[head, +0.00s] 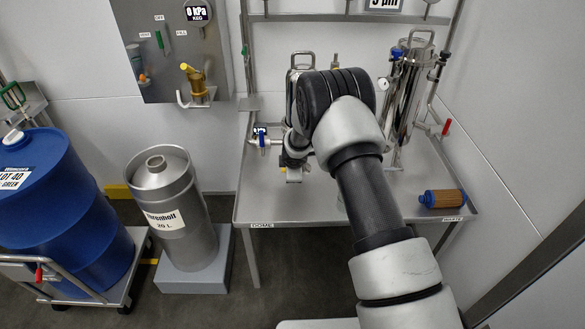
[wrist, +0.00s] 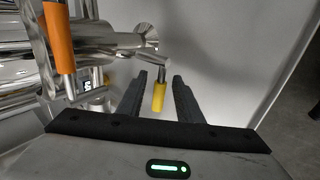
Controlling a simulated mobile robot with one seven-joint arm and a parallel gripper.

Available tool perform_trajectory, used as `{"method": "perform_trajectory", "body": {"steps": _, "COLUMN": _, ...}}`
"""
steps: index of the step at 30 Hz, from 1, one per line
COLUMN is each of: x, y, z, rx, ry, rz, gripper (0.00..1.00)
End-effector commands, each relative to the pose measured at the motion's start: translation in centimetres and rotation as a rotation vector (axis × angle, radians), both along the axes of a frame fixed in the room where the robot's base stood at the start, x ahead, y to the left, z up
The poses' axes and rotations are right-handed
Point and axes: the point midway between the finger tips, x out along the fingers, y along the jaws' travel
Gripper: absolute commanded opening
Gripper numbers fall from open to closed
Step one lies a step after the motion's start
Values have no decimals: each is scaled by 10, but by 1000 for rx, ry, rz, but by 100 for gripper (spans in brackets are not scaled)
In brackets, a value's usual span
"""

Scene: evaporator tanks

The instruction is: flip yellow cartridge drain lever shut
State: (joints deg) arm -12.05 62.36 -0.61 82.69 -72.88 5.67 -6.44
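The drain lever is a short yellow grip (wrist: 159,97) on a bent metal rod, hanging from a steel valve body in the wrist view. My gripper (wrist: 165,82) is open, with one dark finger on each side of the yellow grip. The fingers look apart from it, and I cannot tell whether the grip is deep between them. In the head view my gripper (head: 293,174) is low over the steel table, beside the left filter housing (head: 301,60). My arm hides most of that housing and its drain.
An orange handle (wrist: 58,38) on steel pipework is close at the left of the wrist view. A blue-handled valve (head: 262,139) sticks out left of the housing. A second steel housing (head: 405,90) and an orange-and-blue cartridge (head: 443,198) are at the table's right.

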Motion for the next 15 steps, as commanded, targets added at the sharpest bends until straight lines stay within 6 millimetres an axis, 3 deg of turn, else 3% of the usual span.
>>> {"method": "perform_trajectory", "body": {"steps": 5, "x": -11, "y": 1, "z": 18, "rx": -1, "ry": -2, "rz": 4, "gripper": 32}}
{"method": "perform_trajectory", "body": {"steps": 15, "x": -56, "y": 0, "z": 89, "rx": 2, "ry": -3, "rz": 1, "gripper": 32}}
